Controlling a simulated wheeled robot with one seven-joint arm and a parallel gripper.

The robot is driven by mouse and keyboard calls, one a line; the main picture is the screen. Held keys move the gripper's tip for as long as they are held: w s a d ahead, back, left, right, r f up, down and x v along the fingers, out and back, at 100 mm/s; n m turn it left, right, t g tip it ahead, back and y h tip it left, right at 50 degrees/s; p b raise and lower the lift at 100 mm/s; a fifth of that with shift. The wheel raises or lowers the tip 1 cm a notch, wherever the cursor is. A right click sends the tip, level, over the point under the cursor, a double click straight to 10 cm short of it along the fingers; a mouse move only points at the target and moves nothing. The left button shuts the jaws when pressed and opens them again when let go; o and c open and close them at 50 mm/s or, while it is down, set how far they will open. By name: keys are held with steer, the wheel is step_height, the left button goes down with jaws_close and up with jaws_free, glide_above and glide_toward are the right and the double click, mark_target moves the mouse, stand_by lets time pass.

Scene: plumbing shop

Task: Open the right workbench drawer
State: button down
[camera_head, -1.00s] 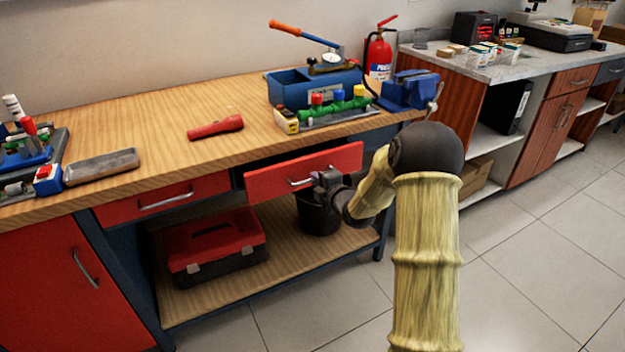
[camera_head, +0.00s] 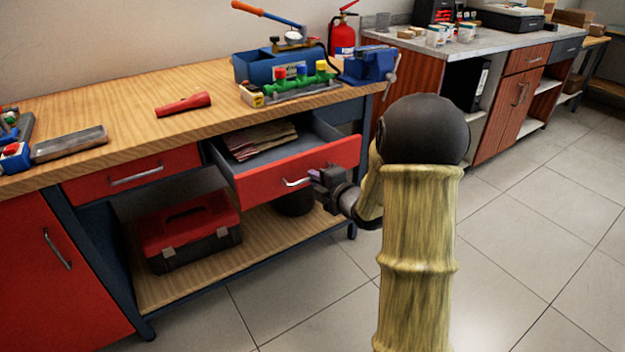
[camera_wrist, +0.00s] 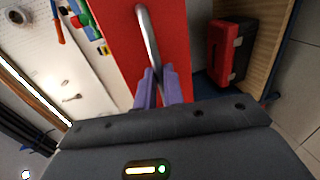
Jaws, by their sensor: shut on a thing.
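The right workbench drawer (camera_head: 313,167) has a red front and is pulled well out of the bench. Folded papers or cloths (camera_head: 260,140) lie inside it. Its metal handle (camera_head: 294,182) is on the front. My gripper (camera_head: 316,176) is at the handle, with its fingers shut on it. In the wrist view the purple fingertips (camera_wrist: 159,88) close around the handle bar (camera_wrist: 149,40), against the red drawer front (camera_wrist: 118,25). The left drawer (camera_head: 135,175) is shut.
The wooden workbench top (camera_head: 120,95) carries a red flashlight (camera_head: 183,104), a blue vise (camera_head: 370,66) and a blue test pump (camera_head: 285,65). A red toolbox (camera_head: 190,232) and a dark bucket (camera_head: 294,203) sit on the lower shelf. The tiled floor (camera_head: 530,230) to the right is free.

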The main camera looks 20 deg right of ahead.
steer(key=shift+a, duration=0.1)
steer(key=c, duration=1.5)
jaws_free()
steer(key=b+v, duration=0.1)
steer(key=v, duration=1.6)
steer(key=shift+s, duration=0.25)
steer(key=shift+f, duration=0.1)
